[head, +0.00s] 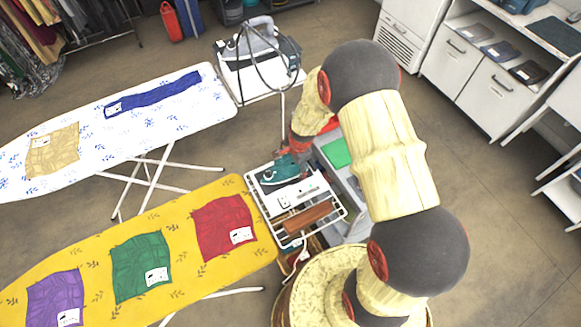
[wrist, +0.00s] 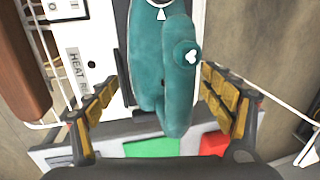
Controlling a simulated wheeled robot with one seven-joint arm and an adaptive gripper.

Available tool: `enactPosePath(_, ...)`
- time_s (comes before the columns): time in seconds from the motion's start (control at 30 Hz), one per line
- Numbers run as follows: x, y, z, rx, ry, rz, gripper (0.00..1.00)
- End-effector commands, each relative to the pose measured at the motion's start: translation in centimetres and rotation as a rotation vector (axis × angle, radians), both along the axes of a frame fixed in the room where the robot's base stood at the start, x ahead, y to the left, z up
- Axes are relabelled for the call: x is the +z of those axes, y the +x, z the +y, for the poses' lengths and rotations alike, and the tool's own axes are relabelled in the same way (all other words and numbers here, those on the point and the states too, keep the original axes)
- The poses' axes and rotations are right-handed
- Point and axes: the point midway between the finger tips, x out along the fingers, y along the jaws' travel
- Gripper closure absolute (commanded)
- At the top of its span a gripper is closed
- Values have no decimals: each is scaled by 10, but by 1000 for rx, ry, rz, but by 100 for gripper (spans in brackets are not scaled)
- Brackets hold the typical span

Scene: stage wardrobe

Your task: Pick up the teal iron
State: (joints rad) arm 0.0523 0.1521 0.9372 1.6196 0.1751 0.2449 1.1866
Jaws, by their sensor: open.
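The teal iron (head: 281,170) rests on the white wire rack (head: 336,200) at the end of the yellow ironing board. In the wrist view the teal iron (wrist: 162,75) fills the middle, with its handle running up and down the picture. My gripper (wrist: 168,102) is open, with one yellow-padded finger on each side of the iron's handle. Gaps show between both fingers and the iron. In the head view my gripper (head: 297,146) is at the iron's upper right, and my arm hides part of the area behind it.
A brown wooden block (head: 308,217) lies on the same rack, close to the iron. A grey unit with a green panel (head: 336,153) stands beside the rack. The yellow ironing board (head: 183,215) with folded cloths is at left. Another iron (head: 262,42) stands on the white board's rest.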

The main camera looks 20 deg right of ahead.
Motion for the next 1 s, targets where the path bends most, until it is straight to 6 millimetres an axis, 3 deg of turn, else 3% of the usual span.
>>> enactPosePath(0.17,1,0,0,0,0,0,22)
enactPosePath(1.0,1,0,0,0,0,-1,69)
